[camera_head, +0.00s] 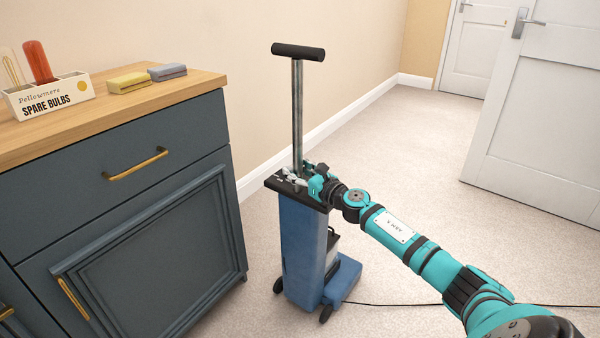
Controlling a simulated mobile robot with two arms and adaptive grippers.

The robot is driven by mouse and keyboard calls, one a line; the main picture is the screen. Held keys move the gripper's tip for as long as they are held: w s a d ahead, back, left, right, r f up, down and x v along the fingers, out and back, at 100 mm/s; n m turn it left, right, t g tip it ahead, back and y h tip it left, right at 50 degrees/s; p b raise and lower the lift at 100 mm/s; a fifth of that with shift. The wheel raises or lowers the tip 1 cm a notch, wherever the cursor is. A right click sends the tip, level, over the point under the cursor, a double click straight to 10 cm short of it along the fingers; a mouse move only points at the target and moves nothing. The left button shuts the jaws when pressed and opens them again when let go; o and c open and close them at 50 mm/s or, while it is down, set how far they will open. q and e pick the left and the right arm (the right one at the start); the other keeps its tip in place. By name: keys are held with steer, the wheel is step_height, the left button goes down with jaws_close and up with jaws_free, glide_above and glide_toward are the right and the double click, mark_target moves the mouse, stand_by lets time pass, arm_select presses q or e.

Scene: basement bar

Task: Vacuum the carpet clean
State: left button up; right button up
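A blue upright vacuum (302,245) stands on the pale carpet (408,148) beside the cabinet. Its metal pole rises to a black T-shaped handle (298,51). My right arm reaches in from the lower right. My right gripper (308,180) is at the vacuum's black top plate, close to the base of the pole. I cannot tell whether its fingers are closed on anything there. My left gripper is not in view. A dark cord (395,304) runs along the carpet to the right from the vacuum's base.
A dark blue cabinet (145,240) with a wooden top stands at the left. A white door (545,105) stands at the right. Carpet between is clear.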

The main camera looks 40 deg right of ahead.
steer(key=s, duration=0.4)
steer(key=s+d, duration=0.1)
steer(key=s, duration=0.7)
steer(key=shift+d, duration=0.2)
